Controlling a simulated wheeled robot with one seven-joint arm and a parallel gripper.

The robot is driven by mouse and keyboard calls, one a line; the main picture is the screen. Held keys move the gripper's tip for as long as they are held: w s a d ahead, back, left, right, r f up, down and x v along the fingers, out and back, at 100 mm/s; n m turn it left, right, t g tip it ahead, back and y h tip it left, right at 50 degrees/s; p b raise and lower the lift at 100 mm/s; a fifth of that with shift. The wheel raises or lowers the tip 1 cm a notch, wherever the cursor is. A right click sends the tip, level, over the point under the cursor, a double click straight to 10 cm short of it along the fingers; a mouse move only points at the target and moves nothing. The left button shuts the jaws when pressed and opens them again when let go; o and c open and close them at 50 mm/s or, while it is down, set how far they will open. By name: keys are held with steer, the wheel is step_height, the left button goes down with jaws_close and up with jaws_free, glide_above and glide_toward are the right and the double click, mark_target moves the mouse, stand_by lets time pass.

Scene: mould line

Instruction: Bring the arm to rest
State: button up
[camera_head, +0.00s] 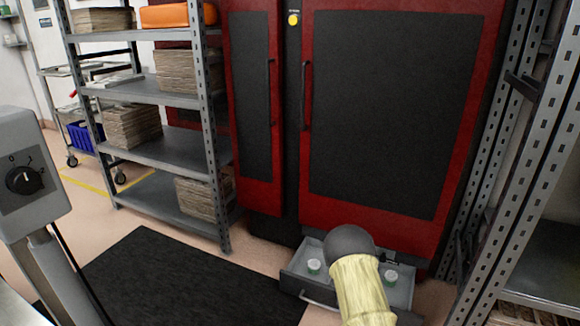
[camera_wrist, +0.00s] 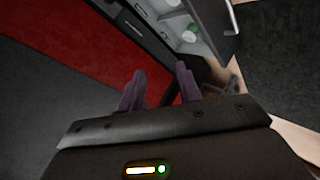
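My gripper (camera_wrist: 160,88) shows in the wrist view with its two purplish fingers apart and nothing visible between them. It is open. In the head view a pale yellow and dark rounded part of my arm fills the bottom middle; the gripper itself is hidden there. Beyond the fingers in the wrist view are the red and black front of a cabinet and an open grey drawer (camera_wrist: 214,22). The arm overlaps this open drawer (camera_head: 297,279) in the head view.
Lidded green-and-white jars (camera_head: 313,267) sit in the low drawer under the red cabinet (camera_head: 402,215). A metal shelf rack (camera_head: 160,152) with stacked boards stands left; another rack (camera_head: 500,250) stands right. A control box (camera_head: 30,170) is at far left. A black mat (camera_head: 180,280) lies on open floor.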

steer(key=s+r+m+g+p, duration=0.25)
steer(key=s+r, duration=0.25)
steer(key=r, duration=0.6)
steer(key=s+a+r+m+g+y+p, duration=0.1)
steer(key=s+a+r+m+g+p, duration=0.15)
steer(key=s+r, duration=1)
steer(key=s+a+r+m+g+y+p, duration=0.1)
steer(key=s+a+r+m+g+p, duration=0.2)
steer(key=s+r, duration=0.9)
steer(key=w+r+p+v, duration=0.1)
steer(key=w+p+v, duration=0.2)
steer(key=p+v, duration=1.4)
steer(key=w+a+p+v, duration=0.1)
steer(key=w+p+v, duration=0.2)
steer(key=p+v, duration=1.3)
steer(key=r+p, duration=0.1)
steer(key=p, duration=0.2)
steer(key=shift+r+m+g+p, duration=0.3)
steer(key=shift+m, duration=0.1)
